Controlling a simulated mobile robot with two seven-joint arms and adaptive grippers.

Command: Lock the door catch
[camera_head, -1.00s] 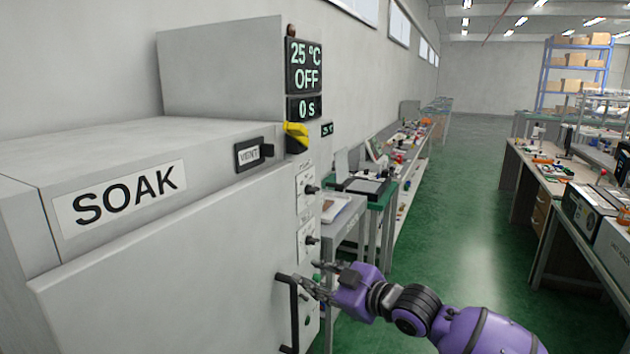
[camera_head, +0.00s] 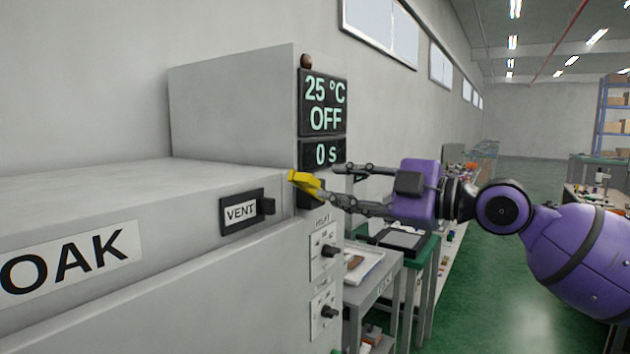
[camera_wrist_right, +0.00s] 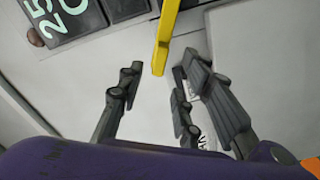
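The yellow catch lever (camera_head: 305,181) sticks out from the upper front corner of the grey oven cabinet, just below the display. The closed oven door (camera_head: 190,295) is below. My left gripper is out of view.
A VENT slider (camera_head: 242,211) is on the oven front, left of the lever. The display (camera_head: 323,105) reads 25 °C, OFF and 0 s. Knob panels (camera_head: 324,250) lie below the lever. Benches (camera_head: 375,265) stand to the right; the floor beyond is open.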

